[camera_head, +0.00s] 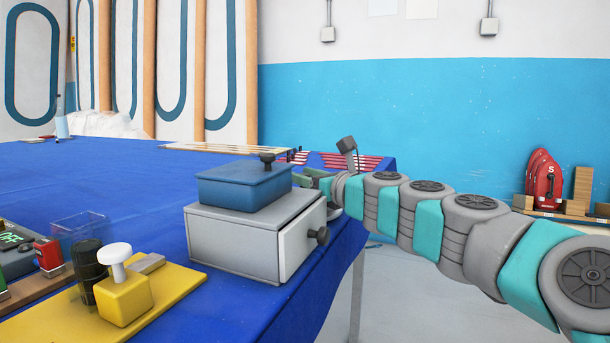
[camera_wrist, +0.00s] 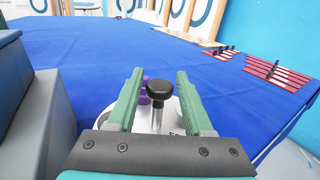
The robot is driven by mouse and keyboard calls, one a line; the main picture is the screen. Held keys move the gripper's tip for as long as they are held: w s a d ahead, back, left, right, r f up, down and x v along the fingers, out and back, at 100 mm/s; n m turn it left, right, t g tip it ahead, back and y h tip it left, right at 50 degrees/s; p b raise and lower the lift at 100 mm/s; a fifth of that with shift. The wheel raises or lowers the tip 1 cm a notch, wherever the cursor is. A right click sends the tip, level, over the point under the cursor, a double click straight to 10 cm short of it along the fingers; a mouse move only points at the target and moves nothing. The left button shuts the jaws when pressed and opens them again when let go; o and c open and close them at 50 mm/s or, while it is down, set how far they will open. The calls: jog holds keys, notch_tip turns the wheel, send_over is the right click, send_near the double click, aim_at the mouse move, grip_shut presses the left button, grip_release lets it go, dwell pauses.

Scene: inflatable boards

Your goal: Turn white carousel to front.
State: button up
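The white carousel (camera_wrist: 172,122) shows in part in the wrist view, low between my gripper's fingers. A black round-topped knob (camera_wrist: 160,90) stands up between the fingers, with visible gaps on both sides. Purple pieces (camera_wrist: 144,93) are just left of the knob. My gripper (camera_wrist: 159,90) is open, with green fingers on either side of the knob. In the head view my gripper (camera_head: 312,178) is just behind the blue box, partly hidden by it, and the carousel is mostly hidden there. I cannot tell which way the carousel faces.
A blue lidded box (camera_head: 245,187) sits on a grey drawer unit (camera_head: 235,240), close to my arm. Red-striped racks (camera_head: 350,162) lie near the far table edge. A yellow base (camera_head: 175,290) with a white-knobbed block (camera_head: 122,295) is at front left. The blue table's (camera_head: 100,165) far middle is clear.

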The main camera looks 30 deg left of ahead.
jog(key=shift+o, duration=1)
jog(key=shift+d, duration=0.1)
jog(key=shift+v, duration=3.85)
